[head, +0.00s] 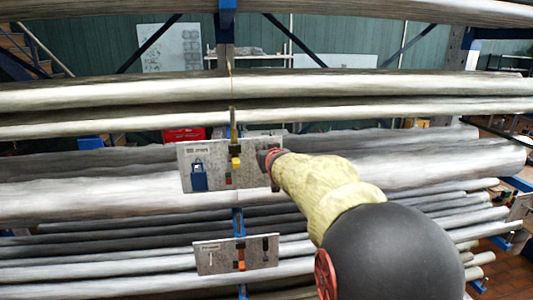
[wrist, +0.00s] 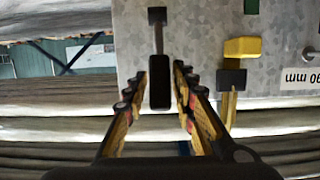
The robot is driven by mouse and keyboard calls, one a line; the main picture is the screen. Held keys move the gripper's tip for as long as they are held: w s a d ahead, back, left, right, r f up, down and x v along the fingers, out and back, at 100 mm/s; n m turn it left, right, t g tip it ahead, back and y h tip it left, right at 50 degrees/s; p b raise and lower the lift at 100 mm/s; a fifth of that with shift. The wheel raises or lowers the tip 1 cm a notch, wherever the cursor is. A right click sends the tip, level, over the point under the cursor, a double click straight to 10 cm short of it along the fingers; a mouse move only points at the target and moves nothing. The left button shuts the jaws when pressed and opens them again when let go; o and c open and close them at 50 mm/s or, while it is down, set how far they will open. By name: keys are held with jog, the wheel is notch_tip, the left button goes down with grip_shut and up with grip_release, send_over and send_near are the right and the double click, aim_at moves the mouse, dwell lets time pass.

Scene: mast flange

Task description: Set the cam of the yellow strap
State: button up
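The yellow strap (head: 233,132) runs down to the upper grey plate, ending at a black buckle piece and a yellow block (head: 235,162). The wrist view, which looks upside down, shows the yellow block (wrist: 243,48), a black piece (wrist: 231,77) and the strap (wrist: 229,107). My gripper (head: 268,158) is at the plate's right end. In the wrist view my gripper (wrist: 158,92) is open, its fingers on either side of a black handle (wrist: 160,84) on a thin metal rod. Gaps show between fingers and handle. Which part is the strap's cam, I cannot tell.
The upper plate (head: 212,157) also carries a blue padlock-like piece (head: 198,176) and small red and green pieces. A lower plate (head: 216,259) has an orange piece (head: 240,258). Long pipes lie above, behind and below the plates. My arm covers the right side.

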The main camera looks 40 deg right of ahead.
jog(key=shift+o, duration=0.8)
jog(key=v, duration=1.2)
